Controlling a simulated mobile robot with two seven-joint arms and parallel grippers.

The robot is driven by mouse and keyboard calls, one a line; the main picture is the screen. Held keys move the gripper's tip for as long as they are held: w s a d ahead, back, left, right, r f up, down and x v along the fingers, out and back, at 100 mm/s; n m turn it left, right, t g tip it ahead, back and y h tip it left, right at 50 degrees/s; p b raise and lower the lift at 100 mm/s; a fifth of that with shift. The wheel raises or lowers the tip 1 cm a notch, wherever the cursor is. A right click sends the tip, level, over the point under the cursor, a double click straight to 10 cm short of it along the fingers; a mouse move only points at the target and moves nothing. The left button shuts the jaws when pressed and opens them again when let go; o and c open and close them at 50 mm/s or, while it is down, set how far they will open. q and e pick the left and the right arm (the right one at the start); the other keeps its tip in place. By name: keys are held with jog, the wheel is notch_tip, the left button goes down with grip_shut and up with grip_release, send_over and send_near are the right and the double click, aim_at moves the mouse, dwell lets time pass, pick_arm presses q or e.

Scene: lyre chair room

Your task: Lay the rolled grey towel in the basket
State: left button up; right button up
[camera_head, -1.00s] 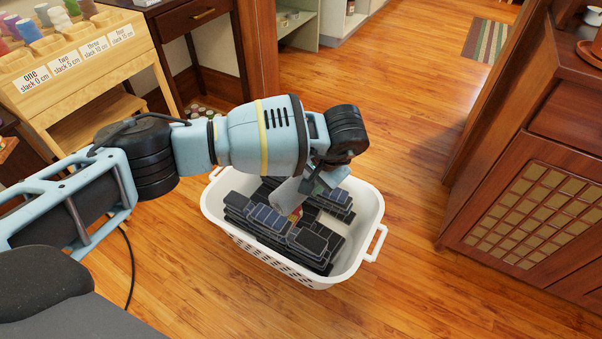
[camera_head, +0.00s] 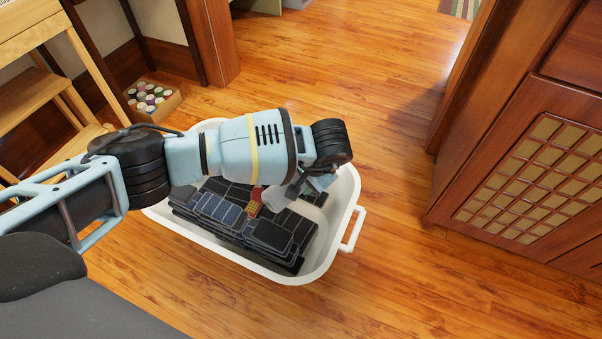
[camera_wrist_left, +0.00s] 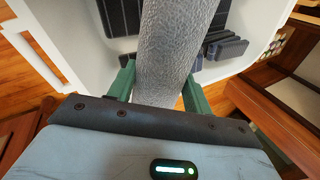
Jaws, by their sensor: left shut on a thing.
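The rolled grey towel (camera_wrist_left: 170,45) is held between the green fingers of my left gripper (camera_wrist_left: 158,88) in the left wrist view. In the head view the towel (camera_head: 279,196) shows as a short pale grey piece below the left gripper (camera_head: 305,188), partly hidden by my wrist. The white basket (camera_head: 318,271) stands on the floor, and the towel is over its inside. I cannot tell whether the towel touches the contents. My left forearm hides part of the basket's far-left side. My right gripper is out of view.
Dark flat stacked pieces (camera_head: 268,234) fill much of the basket, with a small red-and-yellow item (camera_head: 255,203) among them. A wooden cabinet (camera_head: 530,175) stands at the right. A box of spools (camera_head: 151,98) sits behind left. Wood floor (camera_head: 345,75) is clear behind the basket.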

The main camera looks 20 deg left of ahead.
pick_arm(q)
jog(key=shift+f, duration=0.25)
notch_tip(320, 180, down, 2)
jog(key=shift+f+b, duration=0.15)
jog(key=shift+b, duration=0.7)
jog(key=shift+f+b, duration=0.6)
jog(key=shift+f, duration=0.5)
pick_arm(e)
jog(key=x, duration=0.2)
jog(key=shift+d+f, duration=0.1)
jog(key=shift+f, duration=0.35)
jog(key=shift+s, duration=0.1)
